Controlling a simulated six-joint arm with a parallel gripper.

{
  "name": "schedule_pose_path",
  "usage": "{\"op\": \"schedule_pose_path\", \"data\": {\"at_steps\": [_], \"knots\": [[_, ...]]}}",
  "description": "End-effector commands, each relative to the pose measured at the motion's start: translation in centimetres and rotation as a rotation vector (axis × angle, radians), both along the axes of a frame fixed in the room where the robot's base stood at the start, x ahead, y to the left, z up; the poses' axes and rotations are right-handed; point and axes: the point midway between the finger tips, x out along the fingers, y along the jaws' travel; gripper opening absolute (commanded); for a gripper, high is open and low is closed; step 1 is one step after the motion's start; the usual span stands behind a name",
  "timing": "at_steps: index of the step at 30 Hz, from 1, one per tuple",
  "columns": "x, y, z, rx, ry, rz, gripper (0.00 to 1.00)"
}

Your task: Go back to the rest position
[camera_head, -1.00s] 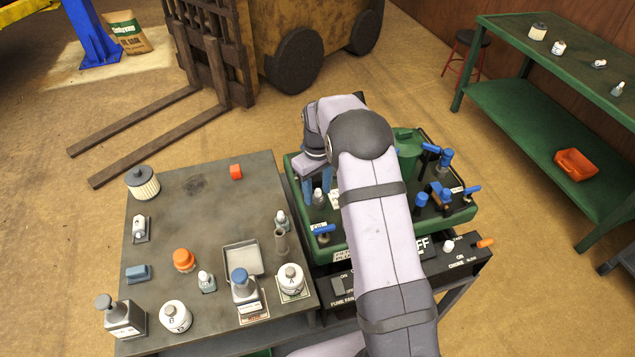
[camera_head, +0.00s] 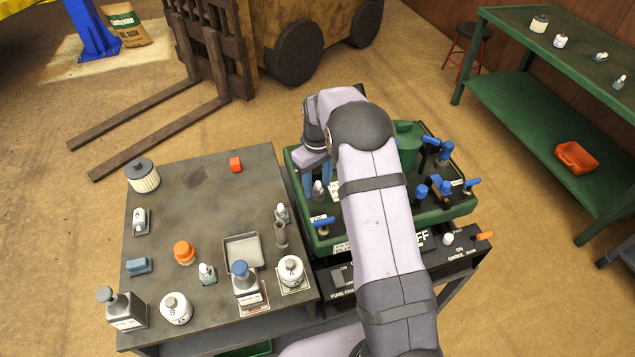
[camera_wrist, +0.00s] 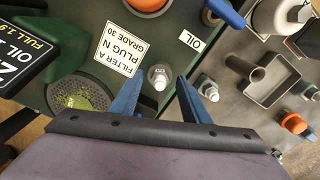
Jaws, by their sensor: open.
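My gripper (camera_head: 316,180) is over the left part of the green mower deck (camera_head: 350,240), with its blue fingers pointing down. In the wrist view my gripper (camera_wrist: 162,98) has its two blue fingers spread apart with nothing held between them. A small white-topped plug (camera_wrist: 160,76) stands on the green deck just beyond the fingertips, apart from them as far as I can tell. The same plug (camera_head: 318,190) shows beside the fingers in the head view. My arm hides part of the deck's middle.
A grey table (camera_head: 205,215) on the left holds bottles, a white filter (camera_head: 142,176), an orange cap (camera_head: 184,251) and a tray (camera_head: 242,251). Blue-handled valves (camera_head: 440,185) stand on the deck's right. A green shelf bench (camera_head: 545,100) is at the right.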

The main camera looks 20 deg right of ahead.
Motion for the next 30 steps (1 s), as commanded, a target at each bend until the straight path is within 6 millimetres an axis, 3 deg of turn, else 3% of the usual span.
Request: {"op": "schedule_pose_path", "data": {"at_steps": [17,30], "knots": [[-0.16,-0.14,0.03,0.000,0.000,-0.018,0.42],[-0.17,-0.13,0.05,0.000,0.000,-0.451,0.42]]}}
